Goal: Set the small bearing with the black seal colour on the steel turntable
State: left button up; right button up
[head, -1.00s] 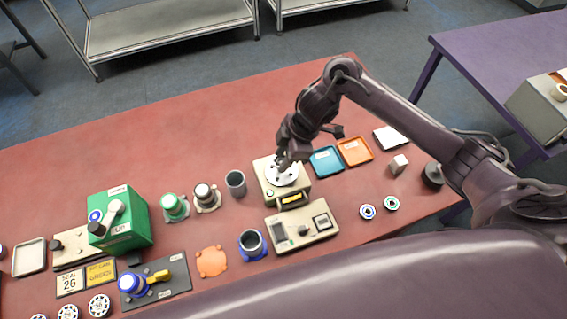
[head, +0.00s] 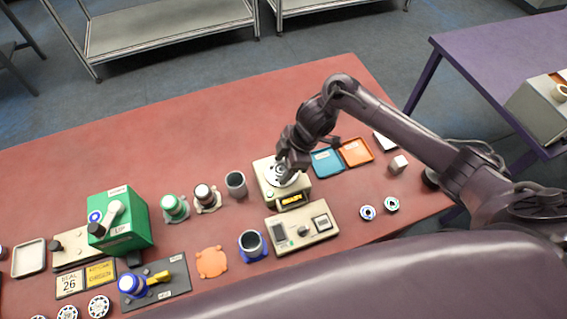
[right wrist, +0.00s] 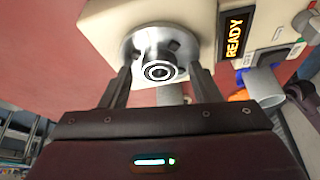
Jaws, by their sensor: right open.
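The steel turntable (head: 274,181) is a round metal disc on a cream unit with a lit display. It also shows in the right wrist view (right wrist: 131,50). A small bearing with a black seal ring (right wrist: 158,72) stands at the disc's middle, its face toward the wrist camera. My right gripper (right wrist: 160,75) is open, with one finger on each side of the bearing and visible gaps between. In the head view my right gripper (head: 284,177) is over the turntable and hides part of it. My left gripper is not in view.
Two bearings, blue (head: 367,212) and green (head: 391,204), lie to the right. Behind are a teal tray (head: 326,163) and an orange tray (head: 356,152). A cream control box (head: 302,229) stands in front. A grey cup (head: 236,184) stands left. Red table is clear at the back left.

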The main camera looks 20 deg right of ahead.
jog(key=p+v, duration=0.1)
jog(key=v, duration=1.1)
jog(key=shift+r, duration=0.2)
jog(key=shift+a, duration=0.1)
